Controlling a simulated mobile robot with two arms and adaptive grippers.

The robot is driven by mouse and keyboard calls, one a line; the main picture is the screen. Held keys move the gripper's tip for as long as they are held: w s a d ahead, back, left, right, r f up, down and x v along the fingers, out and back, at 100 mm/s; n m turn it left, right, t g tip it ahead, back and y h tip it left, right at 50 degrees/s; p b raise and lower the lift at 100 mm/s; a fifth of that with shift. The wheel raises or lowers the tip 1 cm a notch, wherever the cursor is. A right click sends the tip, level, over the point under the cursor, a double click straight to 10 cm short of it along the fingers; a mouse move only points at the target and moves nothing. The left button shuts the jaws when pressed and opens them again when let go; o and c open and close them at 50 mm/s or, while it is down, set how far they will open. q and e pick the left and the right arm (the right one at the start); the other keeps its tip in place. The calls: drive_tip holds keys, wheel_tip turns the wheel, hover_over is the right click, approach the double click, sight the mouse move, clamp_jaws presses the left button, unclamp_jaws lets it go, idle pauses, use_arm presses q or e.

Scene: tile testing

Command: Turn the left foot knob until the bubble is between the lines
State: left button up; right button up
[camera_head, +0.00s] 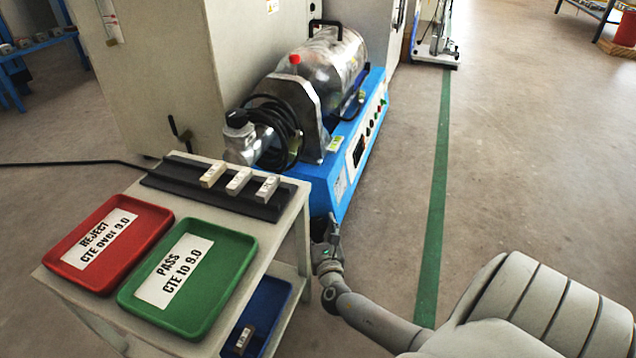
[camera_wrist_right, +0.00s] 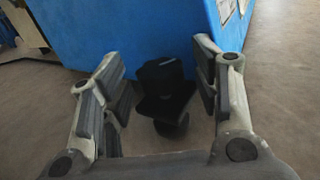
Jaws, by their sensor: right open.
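The blue machine (camera_head: 352,150), a dilatometer-like unit with a metal cylinder on top, stands on the floor beside the cart. In the right wrist view its blue casing (camera_wrist_right: 130,30) fills the upper middle. A black foot knob (camera_wrist_right: 165,92) shows below that casing, with a dark stem and base under it. My right gripper (camera_head: 325,238) is low at the machine's near corner. In the wrist view its fingers (camera_wrist_right: 162,78) are open, one on each side of the knob, with gaps visible. The bubble and its lines cannot be made out. My left gripper is out of view.
A cart at the left holds a red tray (camera_head: 150,215), a green tray (camera_head: 235,255) and a dark rack (camera_head: 165,180) with three small blocks. A blue bin (camera_head: 283,290) sits on its lower shelf, close to my right arm. Floor right of the machine is clear.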

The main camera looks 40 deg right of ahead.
drive_tip(key=shift+w+d, duration=0.1)
drive_tip(key=shift+w, duration=0.05)
drive_tip(key=c, duration=1)
drive_tip(key=shift+d+n+t+y, duration=0.1)
drive_tip(key=shift+n+t+y, duration=0.55)
drive_tip(key=shift+y, duration=0.35)
drive_tip(key=o, duration=1)
drive_tip(key=shift+m+g+h, duration=0.25)
drive_tip(key=shift+g+h, duration=0.1)
drive_tip(key=shift+h, duration=0.05)
